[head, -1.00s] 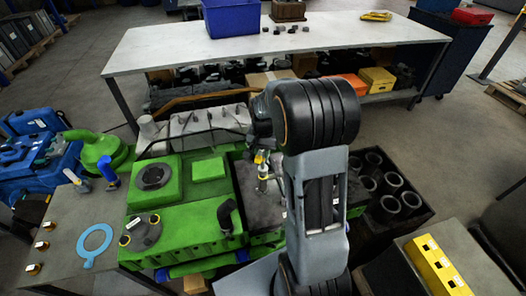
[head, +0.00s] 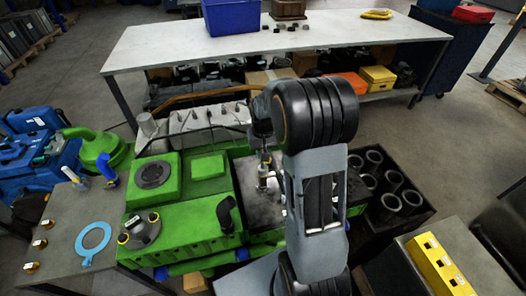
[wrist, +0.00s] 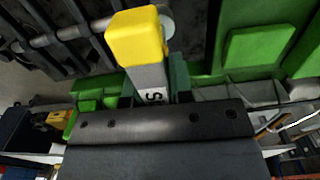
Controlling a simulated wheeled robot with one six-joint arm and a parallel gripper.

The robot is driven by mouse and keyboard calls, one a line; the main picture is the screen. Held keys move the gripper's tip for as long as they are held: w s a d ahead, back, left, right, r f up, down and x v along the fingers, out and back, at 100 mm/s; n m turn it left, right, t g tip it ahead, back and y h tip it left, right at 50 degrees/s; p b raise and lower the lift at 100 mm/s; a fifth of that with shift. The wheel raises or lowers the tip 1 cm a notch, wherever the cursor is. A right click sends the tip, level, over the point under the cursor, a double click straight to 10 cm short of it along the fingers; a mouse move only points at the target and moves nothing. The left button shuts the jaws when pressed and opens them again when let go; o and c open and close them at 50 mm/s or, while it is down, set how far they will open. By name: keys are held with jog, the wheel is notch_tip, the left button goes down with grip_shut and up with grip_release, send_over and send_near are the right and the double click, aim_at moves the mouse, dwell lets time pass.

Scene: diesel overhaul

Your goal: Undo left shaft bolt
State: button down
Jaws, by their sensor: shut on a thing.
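My gripper (head: 265,157) hangs over the dark open section of the green engine (head: 196,228). It is shut on an upright tool (head: 263,177), with a grey body and a yellow cap. In the wrist view the yellow cap (wrist: 137,36) and the grey labelled body stick out ahead of the gripper. Dark shafts with collars (wrist: 40,42) show at the upper left of the wrist view. I cannot make out the left shaft bolt. The tool's lower end is too small in the head view to tell whether it touches a bolt.
A side table (head: 60,215) at the left bears blue-handled tools (head: 107,166), a blue ring (head: 92,241) and small brass parts. A crate of dark cylinders (head: 398,213) stands right of the engine. A long white workbench (head: 350,38) is behind, mostly clear.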

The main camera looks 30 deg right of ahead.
jog(key=n, duration=0.8)
jog(key=shift+r+n, duration=0.1)
jog(key=shift+n, duration=0.2)
jog(key=n, duration=0.6)
jog(key=shift+n, duration=0.4)
jog(key=n, duration=0.6)
jog(key=shift+n, duration=0.3)
jog(key=n, duration=0.5)
jog(key=shift+r, duration=0.1)
